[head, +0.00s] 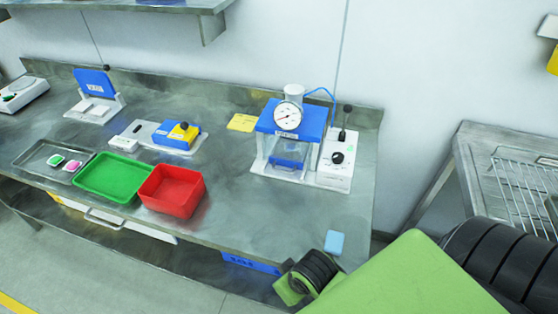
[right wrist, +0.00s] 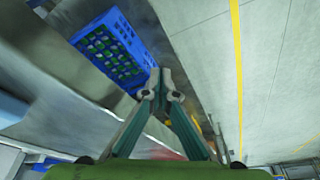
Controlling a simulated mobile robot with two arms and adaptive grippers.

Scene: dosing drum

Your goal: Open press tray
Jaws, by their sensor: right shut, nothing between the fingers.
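The press (head: 291,118) stands at the right part of the bench in the head view, with a blue top, a round dial gauge (head: 288,116) and clear or white side walls. A blue part (head: 288,154) shows low inside its front; I cannot tell whether this is the tray. A white control box (head: 337,158) with a black knob and lever joins its right side. My right gripper (right wrist: 165,78) is shut and empty in the right wrist view, near a blue crate and apart from the press. My left gripper is not in view.
A red bin (head: 172,191), a green tray (head: 105,177) and a metal tray (head: 35,158) stand on the left of the bench. A light blue block (head: 334,242) lies near the front right edge. The blue crate (right wrist: 112,45) holds green items. A wire rack (head: 527,190) stands right.

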